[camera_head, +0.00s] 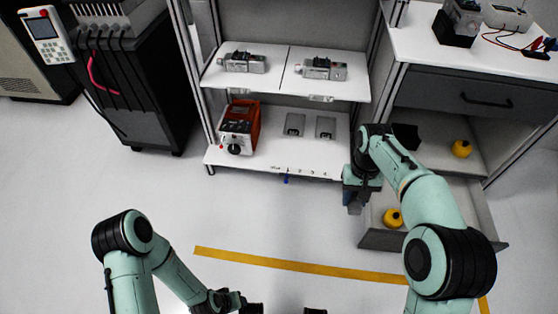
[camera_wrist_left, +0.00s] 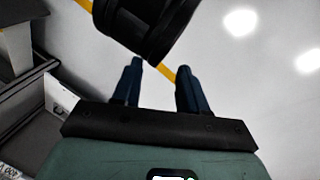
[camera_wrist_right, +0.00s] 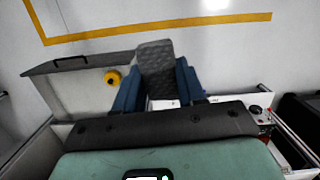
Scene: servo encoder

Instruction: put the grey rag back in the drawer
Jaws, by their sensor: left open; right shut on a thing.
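The grey rag (camera_wrist_right: 157,68) is dark and textured. In the right wrist view it stands out between the blue fingers of my right gripper (camera_wrist_right: 157,88), which is shut on it. In the head view my right gripper (camera_head: 354,203) is at the left side of the open lower drawer (camera_head: 380,239); the rag is hard to make out there. The drawer also shows in the right wrist view (camera_wrist_right: 85,62), left of the rag, with a yellow round thing (camera_wrist_right: 112,78) inside. My left gripper (camera_wrist_left: 160,85) is open and empty over the floor, away from the drawer.
Another yellow round thing (camera_head: 461,148) sits inside the cabinet, above the open drawer. A closed upper drawer (camera_head: 465,98) is under the white worktop. A shelf rack (camera_head: 275,170) with an orange device (camera_head: 240,127) stands left of my right gripper. Floor in front is clear.

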